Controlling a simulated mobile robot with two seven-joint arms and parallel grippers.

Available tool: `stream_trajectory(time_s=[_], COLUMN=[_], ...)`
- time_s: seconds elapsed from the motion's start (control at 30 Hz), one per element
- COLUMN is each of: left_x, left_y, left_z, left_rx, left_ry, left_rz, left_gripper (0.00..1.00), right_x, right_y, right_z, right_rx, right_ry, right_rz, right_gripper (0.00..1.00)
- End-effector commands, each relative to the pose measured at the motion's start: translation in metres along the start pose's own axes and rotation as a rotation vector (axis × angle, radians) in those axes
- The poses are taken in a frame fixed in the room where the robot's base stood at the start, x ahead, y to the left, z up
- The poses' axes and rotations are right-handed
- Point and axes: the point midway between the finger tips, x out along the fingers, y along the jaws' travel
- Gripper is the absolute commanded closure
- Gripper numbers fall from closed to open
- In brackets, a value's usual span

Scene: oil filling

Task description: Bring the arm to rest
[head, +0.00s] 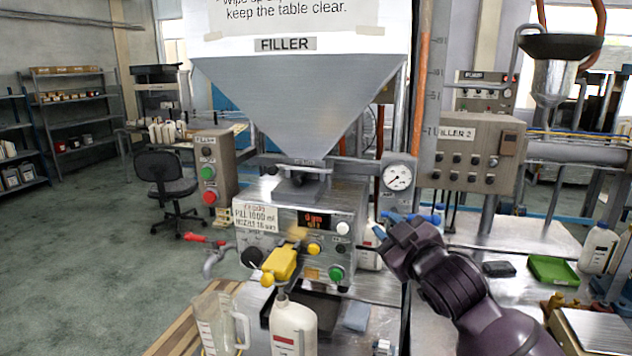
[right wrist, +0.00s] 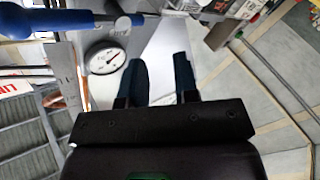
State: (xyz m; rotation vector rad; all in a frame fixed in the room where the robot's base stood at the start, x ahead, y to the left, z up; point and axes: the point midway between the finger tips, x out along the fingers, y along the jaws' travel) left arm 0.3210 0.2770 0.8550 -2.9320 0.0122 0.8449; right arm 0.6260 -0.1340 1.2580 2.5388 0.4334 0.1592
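My right arm comes in from the lower right in the head view, dark purple and bent at the wrist. Its right gripper (head: 383,224) is beside the right side of the filler's control box (head: 345,210), below the pressure gauge (head: 398,177). In the right wrist view, the two dark fingers of the right gripper (right wrist: 159,65) stand apart with nothing seen between them. The gauge also shows there (right wrist: 105,57), left of the fingers. My left gripper is in neither view.
A yellow-handled part (head: 280,264) sticks out from the filler front. Below it, a white bottle (head: 293,325) stands near a clear jug (head: 215,322). A black tray, blue cloth (head: 356,316) and green tray (head: 553,269) lie on the metal surfaces. The hopper (head: 300,100) is above.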

Motion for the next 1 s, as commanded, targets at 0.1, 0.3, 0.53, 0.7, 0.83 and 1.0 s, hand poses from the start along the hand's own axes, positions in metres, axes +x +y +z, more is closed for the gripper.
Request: stream_trajectory(time_s=[0.1, 0.3, 0.53, 0.7, 0.83, 1.0], left_x=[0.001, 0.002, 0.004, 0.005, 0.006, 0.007], left_y=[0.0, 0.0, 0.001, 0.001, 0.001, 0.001], left_z=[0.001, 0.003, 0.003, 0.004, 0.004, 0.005], left_rx=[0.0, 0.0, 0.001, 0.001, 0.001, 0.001], left_ry=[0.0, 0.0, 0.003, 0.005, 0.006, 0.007], left_rz=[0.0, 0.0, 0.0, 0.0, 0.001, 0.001], left_gripper=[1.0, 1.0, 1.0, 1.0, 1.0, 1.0], right_x=[-0.018, -0.057, -0.121, -0.183, -0.236, -0.298], right_y=[-0.017, -0.043, -0.08, -0.112, -0.14, -0.171], right_z=[0.048, 0.123, 0.209, 0.27, 0.309, 0.341], right_rx=[0.104, 0.24, 0.358, 0.426, 0.477, 0.528], right_ry=[-0.01, -0.054, -0.175, -0.32, -0.446, -0.577], right_rz=[0.013, 0.05, 0.096, 0.124, 0.14, 0.153], right_gripper=[0.72, 0.72, 0.72, 0.72, 0.72, 0.72])
